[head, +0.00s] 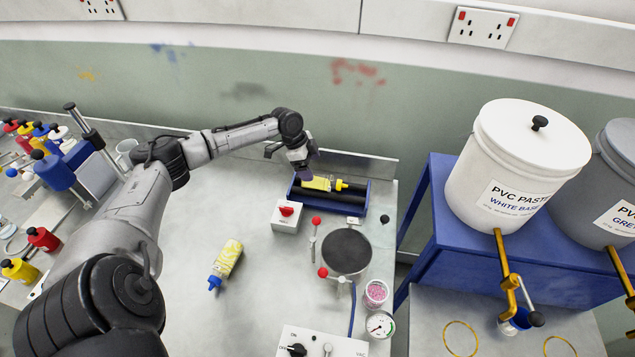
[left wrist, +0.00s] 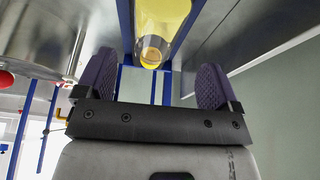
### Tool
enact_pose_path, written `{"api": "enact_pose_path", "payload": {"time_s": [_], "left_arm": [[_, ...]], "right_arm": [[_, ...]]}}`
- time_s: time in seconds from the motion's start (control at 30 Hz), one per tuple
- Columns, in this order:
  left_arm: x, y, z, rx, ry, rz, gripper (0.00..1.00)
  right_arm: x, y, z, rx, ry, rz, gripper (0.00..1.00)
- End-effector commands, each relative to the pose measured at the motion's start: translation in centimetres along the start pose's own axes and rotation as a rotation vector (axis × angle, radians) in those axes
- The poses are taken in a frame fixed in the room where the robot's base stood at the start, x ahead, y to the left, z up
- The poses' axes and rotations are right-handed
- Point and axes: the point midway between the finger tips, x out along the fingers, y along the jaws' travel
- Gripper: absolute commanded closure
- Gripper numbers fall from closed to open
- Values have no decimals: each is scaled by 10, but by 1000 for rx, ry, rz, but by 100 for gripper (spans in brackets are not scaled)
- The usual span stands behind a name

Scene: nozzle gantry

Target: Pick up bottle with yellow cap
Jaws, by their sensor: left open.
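The bottle with the yellow cap (head: 318,184) lies on its side on dark rollers in a blue-framed roller rig (head: 352,205) near the back of the bench. Its cap (head: 341,185) points right in the head view. My left gripper (head: 304,168) is just above and behind the bottle, open and empty, with purple finger pads. In the left wrist view, the yellow bottle (left wrist: 163,14) shows at the top, between and beyond the two spread fingers (left wrist: 155,78), and a round amber end faces the camera. My right gripper is not in view.
A blue-capped yellow bottle (head: 228,260) lies on the bench. A switch box (head: 287,217) and a round dark plate (head: 346,250) stand in front of the rig. A wall rises behind. White (head: 515,165) and grey (head: 615,175) buckets stand at right. The bench's middle left is clear.

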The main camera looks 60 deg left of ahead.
Motion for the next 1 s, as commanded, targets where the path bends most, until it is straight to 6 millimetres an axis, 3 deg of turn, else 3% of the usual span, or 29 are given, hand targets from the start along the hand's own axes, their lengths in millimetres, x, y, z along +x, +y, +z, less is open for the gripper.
{"api": "enact_pose_path", "payload": {"time_s": [0.37,0.7,0.97,1.0], "left_arm": [[17,2,0,-1,0,1,13],[58,5,2,-2,0,1,13],[61,5,2,0,-1,-1,13],[61,5,2,0,-1,-1,17]], "right_arm": [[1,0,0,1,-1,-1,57],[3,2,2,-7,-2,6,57],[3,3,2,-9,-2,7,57],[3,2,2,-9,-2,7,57]]}}
